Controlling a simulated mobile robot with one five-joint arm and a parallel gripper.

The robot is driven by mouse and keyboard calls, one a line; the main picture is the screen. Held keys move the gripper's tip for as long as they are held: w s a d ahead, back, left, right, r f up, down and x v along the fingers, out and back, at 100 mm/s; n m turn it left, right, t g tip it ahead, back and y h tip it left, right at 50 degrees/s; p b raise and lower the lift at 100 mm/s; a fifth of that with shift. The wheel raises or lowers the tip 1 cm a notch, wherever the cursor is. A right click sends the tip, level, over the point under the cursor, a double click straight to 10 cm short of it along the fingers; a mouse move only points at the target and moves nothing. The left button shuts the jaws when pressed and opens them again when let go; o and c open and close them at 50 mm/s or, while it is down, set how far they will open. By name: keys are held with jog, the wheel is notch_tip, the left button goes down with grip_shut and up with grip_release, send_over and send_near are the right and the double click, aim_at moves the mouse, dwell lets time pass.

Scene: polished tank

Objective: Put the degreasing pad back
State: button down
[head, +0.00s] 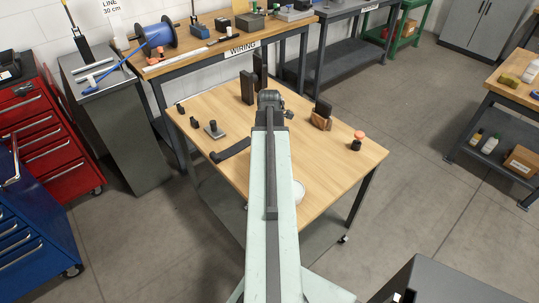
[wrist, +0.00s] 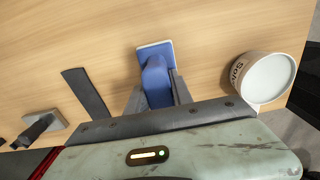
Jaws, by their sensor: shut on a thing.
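The degreasing pad (wrist: 156,68) shows in the wrist view as a blue block with a pale edge and a rounded blue handle. My gripper (wrist: 158,92) has one dark finger on each side of the handle and is shut on it. The pad is over the wooden table (head: 330,160); I cannot tell whether it touches the top. In the head view my arm hides the pad and the gripper's fingers. A round tub (wrist: 264,80) with a pale top and partly readable lettering stands right of the pad; its edge shows beside my arm in the head view (head: 299,191).
A dark flat strip (wrist: 86,92) and a small grey block with a black handle (wrist: 40,125) lie left of the pad. Dark upright blocks (head: 247,88), a wooden block (head: 320,120) and an orange-topped item (head: 358,140) stand on the table. Its right front is clear.

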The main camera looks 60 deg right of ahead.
jog(key=c, duration=1.1)
grip_release()
jog(key=shift+f, duration=0.1)
notch_tip(320, 180, up, 13)
jog(key=p, duration=1.2)
jog(key=shift+f, duration=0.3)
